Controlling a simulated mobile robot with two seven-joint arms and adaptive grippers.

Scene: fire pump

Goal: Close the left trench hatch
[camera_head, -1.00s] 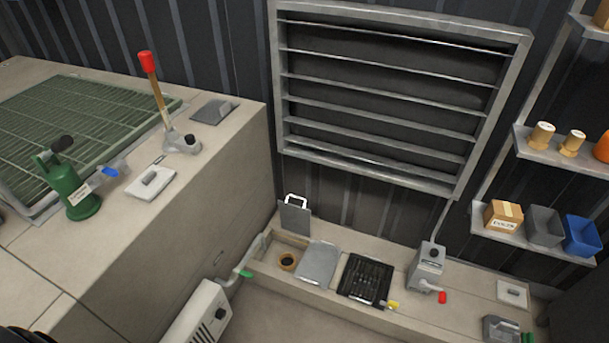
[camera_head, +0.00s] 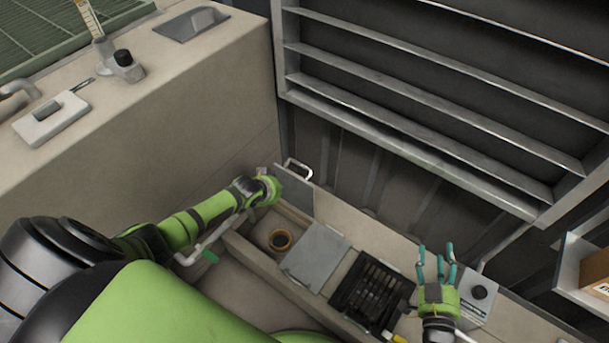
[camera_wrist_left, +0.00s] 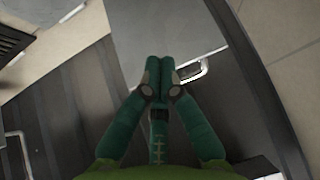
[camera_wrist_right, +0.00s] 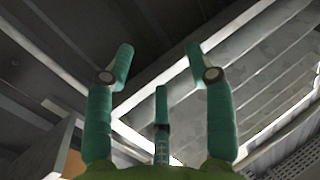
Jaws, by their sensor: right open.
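The left trench hatch (camera_head: 294,196) is a grey plate with a white handle (camera_head: 298,168), standing raised at the left end of the trench. My right gripper (camera_head: 436,258) is open and empty, above the trench's right part.
A flat grey cover (camera_head: 316,258) and a black grate (camera_head: 371,291) lie along the trench. A grey switch box (camera_head: 480,299) stands near my right gripper. A louvre frame (camera_head: 420,147) hangs above. A concrete block (camera_head: 200,130) stands at left. A shelf with a box (camera_head: 597,275) is at right.

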